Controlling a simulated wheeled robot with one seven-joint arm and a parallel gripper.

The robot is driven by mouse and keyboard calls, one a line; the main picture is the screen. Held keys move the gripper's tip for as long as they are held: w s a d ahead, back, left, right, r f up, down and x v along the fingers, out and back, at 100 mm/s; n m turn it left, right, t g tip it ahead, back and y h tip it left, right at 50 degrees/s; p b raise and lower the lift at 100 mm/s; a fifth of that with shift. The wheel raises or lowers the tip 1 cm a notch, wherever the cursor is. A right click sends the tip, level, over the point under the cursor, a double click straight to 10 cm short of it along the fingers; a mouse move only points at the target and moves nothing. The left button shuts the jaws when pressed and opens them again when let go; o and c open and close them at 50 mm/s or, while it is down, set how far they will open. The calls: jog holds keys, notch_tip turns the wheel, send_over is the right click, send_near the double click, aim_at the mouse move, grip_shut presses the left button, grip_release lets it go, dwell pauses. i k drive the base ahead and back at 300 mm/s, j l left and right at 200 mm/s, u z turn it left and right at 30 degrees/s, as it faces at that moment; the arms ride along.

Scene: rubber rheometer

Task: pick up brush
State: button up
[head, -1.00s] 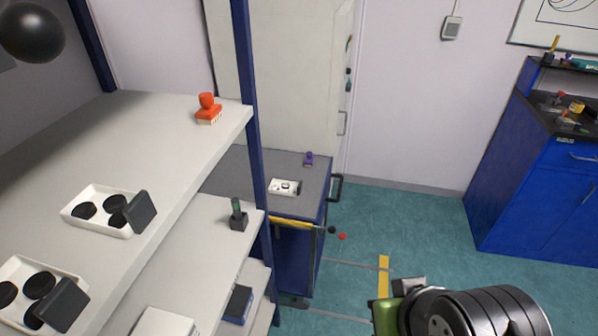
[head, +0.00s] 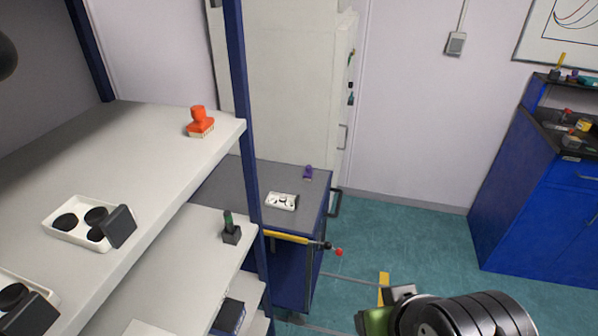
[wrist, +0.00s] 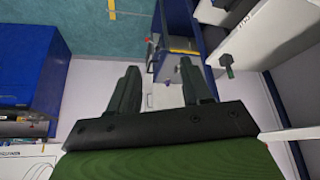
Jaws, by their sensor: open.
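The brush (head: 200,123), orange-red with a knob handle and pale bristles, stands upright on the top white shelf near its right end in the head view. I cannot make it out in the wrist view. My gripper (wrist: 161,86) shows in the wrist view with its two dark fingers apart and nothing between them. In the head view only my arm's end shows at the bottom, right of the shelf and well apart from the brush; the fingertips are out of frame.
The shelf unit has a blue post (head: 241,90) just right of the brush. White trays with black discs (head: 92,222) sit nearer on the top shelf (head: 150,130). A green-handled tool (head: 231,228) stands one shelf below. A grey-topped cabinet (head: 255,180) is behind; open floor (head: 400,235) lies right.

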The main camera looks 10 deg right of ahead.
aim_at(308, 173)
jog(key=i+l+u, duration=0.3)
jog(key=l, duration=0.15)
jog(key=l+u, duration=0.35)
jog(key=l, duration=0.15)
jog(key=i+l+u, duration=0.15)
jog(key=l+u, duration=0.15)
jog(key=l, duration=0.25)
jog(key=l+u, duration=0.35)
jog(key=l, duration=0.2)
jog(key=i+l+u, duration=0.2)
jog(key=l+u, duration=0.2)
jog(key=l, duration=0.15)
jog(key=i+l+u, duration=0.1)
jog(key=l+u, duration=0.3)
jog(key=l, duration=0.2)
jog(key=l+u, duration=0.4)
jog(key=l, duration=0.25)
jog(key=l+u, duration=0.4)
jog(key=l, duration=0.25)
jog(key=i+l+u, duration=0.1)
jog(key=l+u, duration=0.15)
jog(key=i+l+u, duration=0.1)
jog(key=l+u, duration=0.15)
